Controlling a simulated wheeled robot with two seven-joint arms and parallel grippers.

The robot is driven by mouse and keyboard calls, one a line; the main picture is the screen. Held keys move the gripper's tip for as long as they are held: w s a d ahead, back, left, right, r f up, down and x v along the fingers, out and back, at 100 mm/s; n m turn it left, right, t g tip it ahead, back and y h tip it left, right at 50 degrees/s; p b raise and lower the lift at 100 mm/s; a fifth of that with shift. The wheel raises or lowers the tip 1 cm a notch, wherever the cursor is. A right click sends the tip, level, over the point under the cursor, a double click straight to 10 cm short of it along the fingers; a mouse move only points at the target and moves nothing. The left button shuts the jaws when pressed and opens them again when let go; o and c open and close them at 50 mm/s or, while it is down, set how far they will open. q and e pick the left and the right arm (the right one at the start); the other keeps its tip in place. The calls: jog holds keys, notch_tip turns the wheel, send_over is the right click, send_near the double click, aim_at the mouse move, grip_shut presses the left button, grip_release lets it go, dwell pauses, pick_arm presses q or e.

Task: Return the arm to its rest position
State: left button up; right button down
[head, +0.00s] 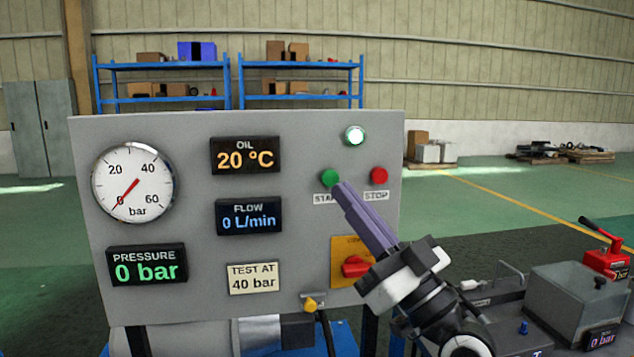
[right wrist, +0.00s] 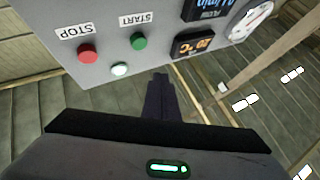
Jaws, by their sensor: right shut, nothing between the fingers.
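My right gripper (head: 342,190) reaches up from the lower right in the head view, its fingers shut and empty. Its tips show just below the green START button (head: 330,177) on the grey control panel (head: 200,130). In the right wrist view the shut fingers (right wrist: 159,80) are below the panel's edge in the picture, with the green button (right wrist: 138,41) and red STOP button (right wrist: 88,53) above them. I cannot tell whether the tips touch the panel. My left gripper is not in view.
The panel carries a dial gauge (head: 133,183), displays reading 20 °C, 0 L/min and 0 bar, a lit white lamp (head: 355,135) and a red knob (head: 356,266). A grey unit (head: 570,295) with a red device (head: 606,262) stands at right. Blue shelves (head: 230,88) stand far behind.

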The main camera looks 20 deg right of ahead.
jog(key=s+a+f+m+g+h, duration=0.1)
jog(key=a+f+g+h, duration=0.2)
jog(key=f, duration=1.4)
jog(key=a+f+g, duration=0.2)
jog(key=f+g, duration=0.3)
jog(key=f, duration=1.2)
jog(key=s+a+f+g, duration=0.2)
jog(key=s+f+g, duration=0.1)
jog(key=s+f, duration=0.7)
jog(key=s+a+f+g+h, duration=0.1)
jog(key=s+f+g, duration=0.3)
jog(key=s+f, duration=0.7)
notch_tip(320, 180, down, 4)
jog(key=shift+a+f+g+h, duration=0.1)
jog(key=shift+a+g+h, duration=0.2)
jog(key=shift+a, duration=0.6)
